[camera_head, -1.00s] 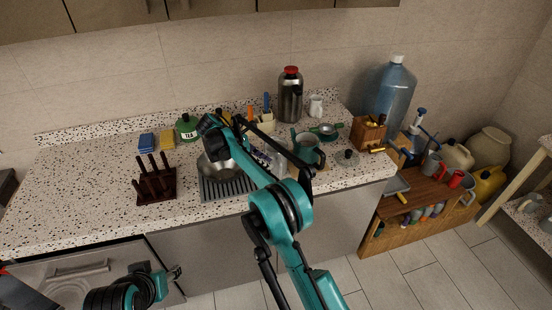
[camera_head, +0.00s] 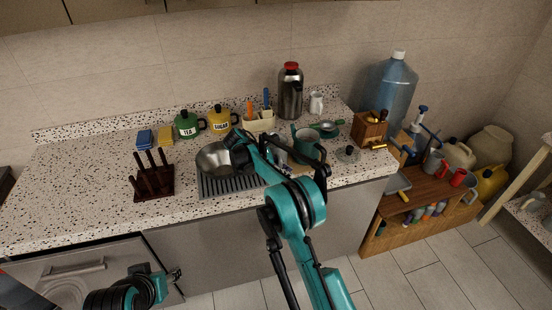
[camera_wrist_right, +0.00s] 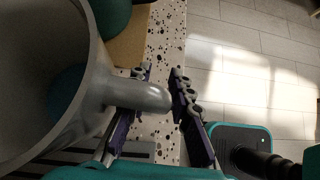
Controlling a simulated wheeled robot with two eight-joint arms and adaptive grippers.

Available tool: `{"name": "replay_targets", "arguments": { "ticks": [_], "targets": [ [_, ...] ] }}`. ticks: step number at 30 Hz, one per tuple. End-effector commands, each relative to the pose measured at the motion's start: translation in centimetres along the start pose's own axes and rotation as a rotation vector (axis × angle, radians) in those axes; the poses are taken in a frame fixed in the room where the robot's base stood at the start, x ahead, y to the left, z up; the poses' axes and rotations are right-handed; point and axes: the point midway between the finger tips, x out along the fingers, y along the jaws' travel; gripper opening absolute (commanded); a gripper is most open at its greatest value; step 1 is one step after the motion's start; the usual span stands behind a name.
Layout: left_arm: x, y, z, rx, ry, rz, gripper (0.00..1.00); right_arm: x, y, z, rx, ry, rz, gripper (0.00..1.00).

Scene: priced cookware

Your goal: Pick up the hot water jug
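A tall steel flask-like jug with a red lid (camera_head: 290,92) stands upright at the back of the counter, clear of both grippers. It best fits the hot water jug. In the right wrist view a grey metal vessel (camera_wrist_right: 45,50) fills the left side. Its stubby handle (camera_wrist_right: 140,95) reaches between the fingers of my right gripper (camera_wrist_right: 159,76), which are apart on either side and not seen closed on it. In the head view my right arm largely hides this spot. My left gripper (camera_head: 174,274) is low in front of the counter; its opening is too small to tell.
A steel bowl (camera_head: 212,160) sits on the drainer (camera_head: 225,188), beside my right arm. A green pot (camera_head: 309,143), utensil holder (camera_head: 260,123), white pitcher (camera_head: 316,102) and wooden box (camera_head: 369,129) are nearby. The counter's left part (camera_head: 80,190) is clear.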

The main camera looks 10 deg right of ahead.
Motion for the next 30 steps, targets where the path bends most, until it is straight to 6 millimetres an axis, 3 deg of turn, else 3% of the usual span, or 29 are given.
{"name": "replay_targets", "arguments": {
  "ticks": [7,10,30],
  "targets": [
    [0.07,0.00,0.04,0.000,0.000,0.000,0.46,0.47,0.00,-0.01,-0.001,0.000,0.001,0.21],
    [0.07,0.00,0.04,0.000,0.000,0.000,0.46,0.47,0.00,-0.01,0.000,0.000,0.000,0.00],
    [0.04,0.00,0.02,0.000,0.000,0.000,0.46,0.37,0.01,0.11,0.000,0.000,0.001,0.00]
  ]
}}
